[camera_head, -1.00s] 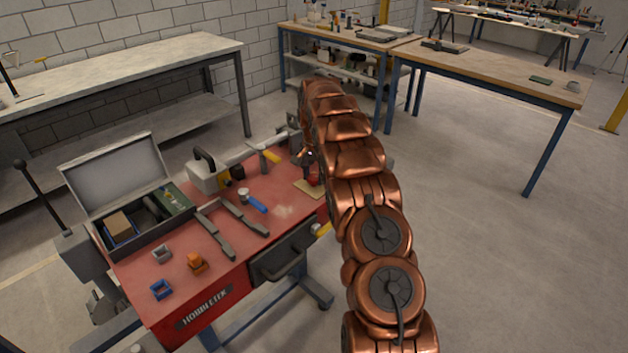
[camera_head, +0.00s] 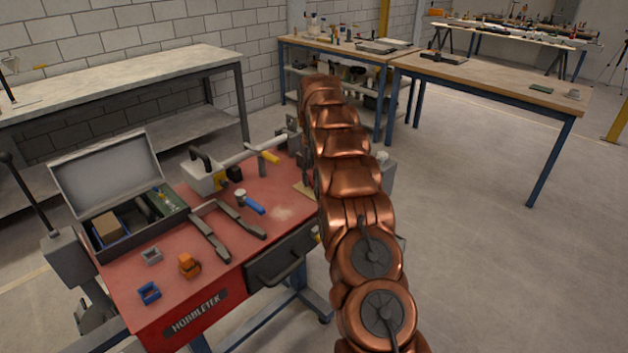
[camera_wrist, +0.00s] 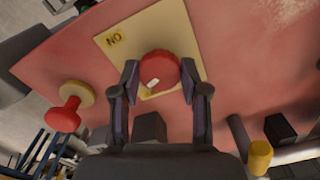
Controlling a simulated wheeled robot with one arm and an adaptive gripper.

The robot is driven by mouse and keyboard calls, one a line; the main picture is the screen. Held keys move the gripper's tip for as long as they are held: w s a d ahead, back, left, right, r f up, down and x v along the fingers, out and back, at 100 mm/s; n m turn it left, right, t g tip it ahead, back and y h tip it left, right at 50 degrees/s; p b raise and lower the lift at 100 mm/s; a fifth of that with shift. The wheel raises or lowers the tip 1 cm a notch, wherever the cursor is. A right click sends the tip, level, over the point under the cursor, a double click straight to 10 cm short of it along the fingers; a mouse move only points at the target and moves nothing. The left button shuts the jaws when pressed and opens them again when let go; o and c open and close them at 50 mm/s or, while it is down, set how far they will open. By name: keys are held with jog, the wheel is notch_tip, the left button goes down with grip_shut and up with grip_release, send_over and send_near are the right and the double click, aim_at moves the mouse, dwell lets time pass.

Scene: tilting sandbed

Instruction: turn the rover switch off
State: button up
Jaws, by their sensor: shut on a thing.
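The rover switch is a round red knob (camera_wrist: 160,70) on a pale yellow plate (camera_wrist: 130,35) with dark letters, which read ON upside down, near one corner. A small white mark shows on the knob. My gripper (camera_wrist: 159,82) has its two fingers on either side of the knob and is shut on it. In the head view, an edge of the plate (camera_head: 304,190) shows beside my copper arm, which hides the knob and my gripper. The plate lies on the red table top (camera_head: 225,262).
A second red knob (camera_wrist: 62,118) with a beige disc stands left in the wrist view. A yellow-capped part (camera_wrist: 260,157) is at lower right.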

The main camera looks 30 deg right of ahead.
jog(key=shift+r+n+b, duration=0.1)
jog(key=shift+n+b, duration=0.3)
jog(key=shift+n, duration=1.9)
jog(key=o, duration=1.1)
jog(key=shift+o, duration=0.2)
